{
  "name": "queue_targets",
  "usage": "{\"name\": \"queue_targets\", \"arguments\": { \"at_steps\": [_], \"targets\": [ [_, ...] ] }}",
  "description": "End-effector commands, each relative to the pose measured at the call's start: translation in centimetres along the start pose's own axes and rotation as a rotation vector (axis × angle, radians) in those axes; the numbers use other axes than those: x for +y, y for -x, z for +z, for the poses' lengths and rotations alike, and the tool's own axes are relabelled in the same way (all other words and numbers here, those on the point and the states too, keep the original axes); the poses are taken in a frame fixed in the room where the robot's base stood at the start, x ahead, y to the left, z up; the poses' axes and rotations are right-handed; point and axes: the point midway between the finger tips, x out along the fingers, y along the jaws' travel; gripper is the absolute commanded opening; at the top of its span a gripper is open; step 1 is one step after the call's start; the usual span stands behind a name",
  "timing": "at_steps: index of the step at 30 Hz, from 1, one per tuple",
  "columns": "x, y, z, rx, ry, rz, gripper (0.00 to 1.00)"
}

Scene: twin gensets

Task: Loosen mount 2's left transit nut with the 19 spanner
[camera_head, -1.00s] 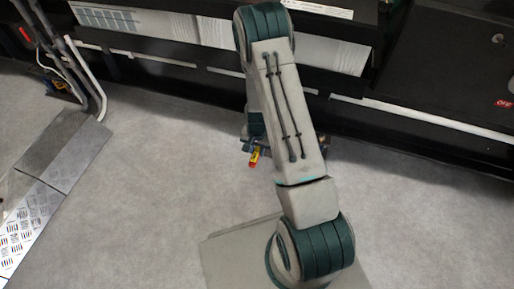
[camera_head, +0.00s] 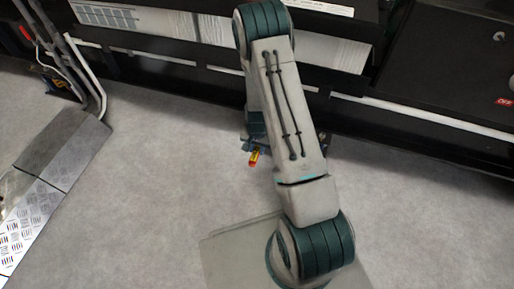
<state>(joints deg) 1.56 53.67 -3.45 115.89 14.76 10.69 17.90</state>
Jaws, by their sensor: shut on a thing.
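My gripper (camera_head: 256,146) is low, near the base of the dark genset frame, and mostly hidden behind my own arm. A small red and yellow piece (camera_head: 254,159) sticks out at its left. It looks like the end of a held tool, probably the spanner. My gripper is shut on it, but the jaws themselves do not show. No size mark can be read. Mount 2 and its left transit nut cannot be made out.
A black genset frame (camera_head: 190,78) runs across the back. A dark cabinet with a red OFF label (camera_head: 503,101) stands right. At left are grey pipes (camera_head: 88,75) and a chequer-plate ramp (camera_head: 35,215). The grey floor (camera_head: 150,190) between is clear.

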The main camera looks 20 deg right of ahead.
Motion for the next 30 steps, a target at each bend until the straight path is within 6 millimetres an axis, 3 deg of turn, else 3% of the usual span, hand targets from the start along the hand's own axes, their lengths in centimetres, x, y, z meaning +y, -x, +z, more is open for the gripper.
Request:
{"name": "queue_targets", "arguments": {
  "at_steps": [18,30],
  "targets": [
    [0.0,-1.8,0.0,0.0,0.0,0.0,0.0],
    [0.0,-1.9,0.0,-0.001,0.001,0.0,0.0]
  ]
}}
